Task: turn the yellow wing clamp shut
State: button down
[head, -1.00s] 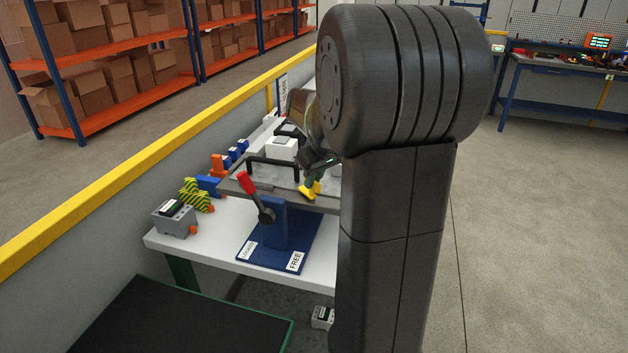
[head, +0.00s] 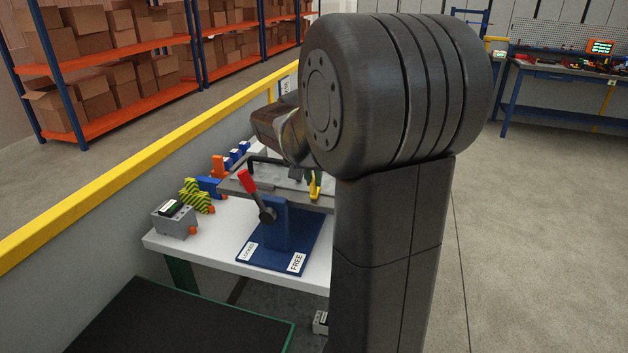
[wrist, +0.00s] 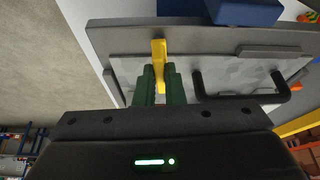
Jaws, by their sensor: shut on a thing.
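The yellow wing clamp (wrist: 158,60) stands at the edge of a grey plate (wrist: 130,66) in the wrist view. My gripper (wrist: 159,85) has its two green fingers closed around the near part of the clamp, one on each side. In the head view the clamp (head: 315,186) shows as a small yellow shape beside my arm, at the front edge of the plate. My fingertips there are mostly hidden by my own arm.
A red-handled lever (head: 248,182) on a blue base (head: 270,256) marked LOCKED and FREE stands in front of the plate. A black handle (wrist: 240,97) rises from the plate. A grey box (head: 176,217) and yellow-green striped blocks (head: 192,194) lie left on the white table (head: 216,250).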

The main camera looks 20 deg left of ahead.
jog(key=shift+m, duration=0.7)
jog(key=c, duration=1.5)
grip_release()
jog(key=v, duration=1.3)
jog(key=shift+s+a+r+b, duration=0.2)
jog(key=shift+a+r+b, duration=0.1)
jog(key=shift+r+b, duration=0.1)
jog(key=x, duration=1.4)
jog(key=shift+d+p, duration=0.3)
jog(key=shift+r, duration=0.1)
